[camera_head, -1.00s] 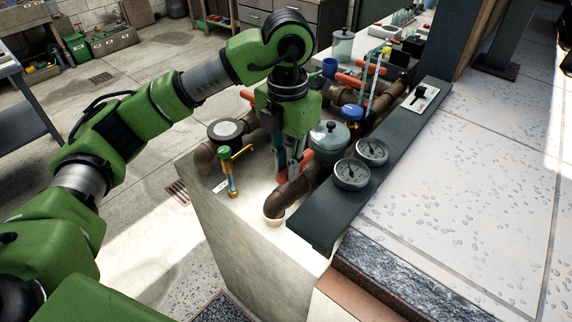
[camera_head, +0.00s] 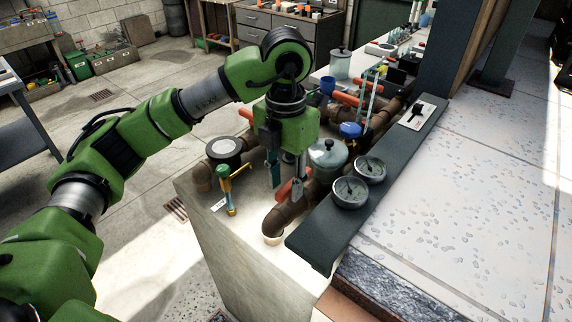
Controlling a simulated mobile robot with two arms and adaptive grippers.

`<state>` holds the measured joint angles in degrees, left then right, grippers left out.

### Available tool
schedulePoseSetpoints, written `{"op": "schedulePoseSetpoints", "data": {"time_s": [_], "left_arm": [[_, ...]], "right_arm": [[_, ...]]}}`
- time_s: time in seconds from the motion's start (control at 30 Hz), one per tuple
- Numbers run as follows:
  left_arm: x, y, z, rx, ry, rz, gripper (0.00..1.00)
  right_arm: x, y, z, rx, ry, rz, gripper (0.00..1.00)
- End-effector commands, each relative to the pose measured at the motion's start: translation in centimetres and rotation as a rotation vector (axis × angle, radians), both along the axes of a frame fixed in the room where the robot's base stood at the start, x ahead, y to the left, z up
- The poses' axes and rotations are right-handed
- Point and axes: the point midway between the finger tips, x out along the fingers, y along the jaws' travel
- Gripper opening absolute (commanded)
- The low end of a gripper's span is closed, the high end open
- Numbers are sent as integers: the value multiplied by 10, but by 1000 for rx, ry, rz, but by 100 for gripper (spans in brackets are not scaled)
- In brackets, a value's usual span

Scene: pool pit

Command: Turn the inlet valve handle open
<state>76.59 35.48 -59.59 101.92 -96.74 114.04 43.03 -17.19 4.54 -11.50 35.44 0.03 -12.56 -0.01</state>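My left gripper (camera_head: 285,187) points down over the brown pipework, its two fingers spread apart. A red-orange valve handle (camera_head: 284,191) shows low between and behind the fingers, on the near brown pipe (camera_head: 284,215). Part of this handle is hidden by the fingers, and I cannot tell whether they touch it. More red-orange handles show at the left (camera_head: 246,113) and further back (camera_head: 345,98). No readable label shows which one is the inlet handle. My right gripper is not in view.
Two round gauges (camera_head: 350,192) sit on a dark beam (camera_head: 325,235) right of the gripper. A lidded grey pot (camera_head: 328,155) stands close behind it. Pale paving lies to the right.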

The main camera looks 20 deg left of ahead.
Motion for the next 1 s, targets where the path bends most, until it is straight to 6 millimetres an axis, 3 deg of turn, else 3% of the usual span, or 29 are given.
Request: {"op": "schedulePoseSetpoints", "data": {"time_s": [0.6,1.0], "left_arm": [[1,0,100,0,-4,2,31],[0,0,116,0,-1,0,31]], "right_arm": [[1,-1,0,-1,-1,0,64],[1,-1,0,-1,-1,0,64]]}}
